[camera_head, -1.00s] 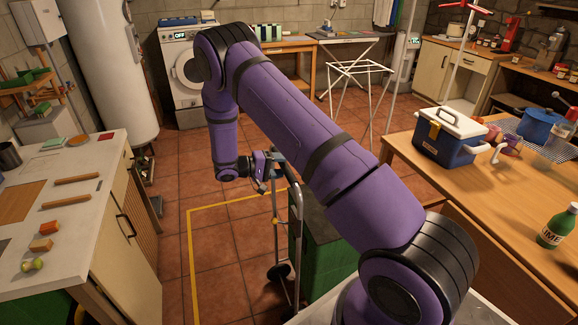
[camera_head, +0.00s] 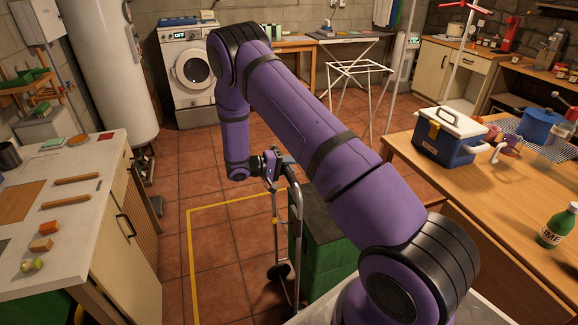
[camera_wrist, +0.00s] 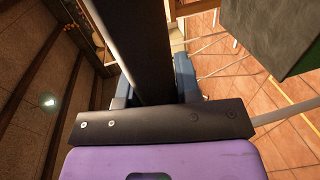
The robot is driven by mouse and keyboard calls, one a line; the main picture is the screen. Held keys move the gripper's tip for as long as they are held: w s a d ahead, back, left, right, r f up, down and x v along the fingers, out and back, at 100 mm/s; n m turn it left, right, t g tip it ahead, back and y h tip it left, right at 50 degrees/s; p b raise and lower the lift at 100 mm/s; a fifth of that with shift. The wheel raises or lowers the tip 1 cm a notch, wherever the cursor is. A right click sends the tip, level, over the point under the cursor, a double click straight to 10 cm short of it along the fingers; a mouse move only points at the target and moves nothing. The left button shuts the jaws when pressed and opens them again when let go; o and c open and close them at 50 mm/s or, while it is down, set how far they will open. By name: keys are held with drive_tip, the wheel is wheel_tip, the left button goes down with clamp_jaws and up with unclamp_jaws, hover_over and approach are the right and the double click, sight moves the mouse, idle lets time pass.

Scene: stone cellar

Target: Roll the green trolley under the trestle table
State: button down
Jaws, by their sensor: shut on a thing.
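The green trolley shows right of centre in the head view as a green box (camera_head: 318,262) with a dark top, partly hidden behind my arm. A grey tubular upright frame (camera_head: 297,225) with dark wheels stands at its left side; I cannot tell how they join. My gripper (camera_head: 277,167) is shut at the top of this frame, on its handle. In the wrist view a dark bar and blue parts block most of the grip, and a dark green slab (camera_wrist: 268,35) shows at upper right. A wooden table (camera_head: 430,180) stands at right; I cannot tell if it is the trestle table.
A yellow line (camera_head: 190,250) marks the tiled floor left of the trolley. A white counter (camera_head: 85,225) stands at left. A white drying rack (camera_head: 360,75), a washing machine (camera_head: 192,80) and a wooden bench (camera_head: 290,43) are at the back. The tiles between are mostly clear.

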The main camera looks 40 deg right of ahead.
drive_tip(key=r+x, duration=0.3)
drive_tip(key=x, duration=1.5)
drive_tip(key=d+r+x, duration=0.1)
drive_tip(key=r+x, duration=0.3)
drive_tip(key=x, duration=1.4)
drive_tip(key=d+r+x, duration=0.1)
drive_tip(key=r+x, duration=0.2)
drive_tip(key=x, duration=1.6)
drive_tip(key=shift+s+r, duration=0.3)
drive_tip(key=shift+d, duration=0.1)
drive_tip(key=c, duration=0.8)
unclamp_jaws()
drive_tip(key=shift+d, duration=0.15)
drive_tip(key=shift+f, duration=0.1)
drive_tip(key=v, duration=1.1)
